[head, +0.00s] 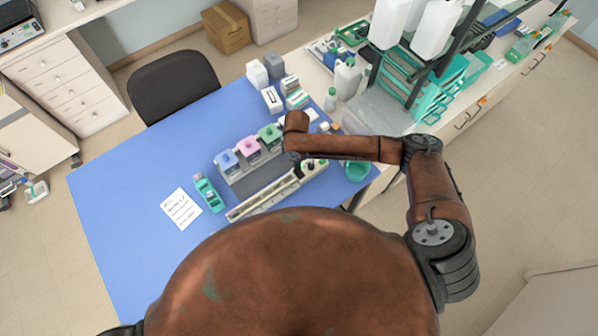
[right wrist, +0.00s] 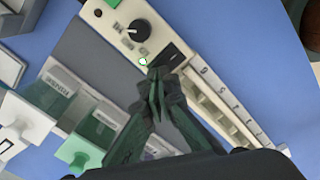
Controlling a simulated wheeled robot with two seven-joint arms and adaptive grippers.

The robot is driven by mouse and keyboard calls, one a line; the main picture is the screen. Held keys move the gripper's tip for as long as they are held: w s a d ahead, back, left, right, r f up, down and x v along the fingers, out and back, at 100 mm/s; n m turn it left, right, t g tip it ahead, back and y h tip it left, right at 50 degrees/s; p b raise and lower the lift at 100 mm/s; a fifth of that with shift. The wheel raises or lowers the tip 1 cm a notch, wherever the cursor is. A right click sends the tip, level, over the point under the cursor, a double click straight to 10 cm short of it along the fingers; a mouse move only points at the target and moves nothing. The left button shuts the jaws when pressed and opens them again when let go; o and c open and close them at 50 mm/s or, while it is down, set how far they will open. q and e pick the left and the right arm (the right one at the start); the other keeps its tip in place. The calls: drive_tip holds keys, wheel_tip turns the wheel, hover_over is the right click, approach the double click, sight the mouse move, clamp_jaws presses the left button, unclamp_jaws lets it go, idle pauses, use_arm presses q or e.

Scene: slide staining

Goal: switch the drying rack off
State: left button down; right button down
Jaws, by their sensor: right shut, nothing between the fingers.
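The drying rack is a long beige unit (head: 262,198) with a row of slots, lying on the blue table top. In the right wrist view its control end (right wrist: 118,22) carries a black knob (right wrist: 139,30), a small green indicator light (right wrist: 143,62) that looks lit, and a dark switch (right wrist: 174,56). My right gripper (right wrist: 157,72) is shut and empty, its fingertips just beside the light and the switch. I cannot tell whether they touch the rack. In the head view my right forearm hides part of this end. My left gripper is not in view.
Staining jars with blue, pink and green lids (head: 248,147) stand in a grey holder beside the rack. A teal cup (head: 357,170) is to the right. A teal object (head: 209,194) and a written sheet (head: 181,208) lie left. The table's left side is clear.

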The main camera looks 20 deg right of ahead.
drive_tip(key=shift+f+b, duration=0.4)
drive_tip(key=shift+f, duration=0.7)
idle(1.0)
wheel_tip(320, 180, up, 7)
drive_tip(key=p, duration=0.8)
drive_tip(key=shift+r, duration=0.1)
idle(0.5)
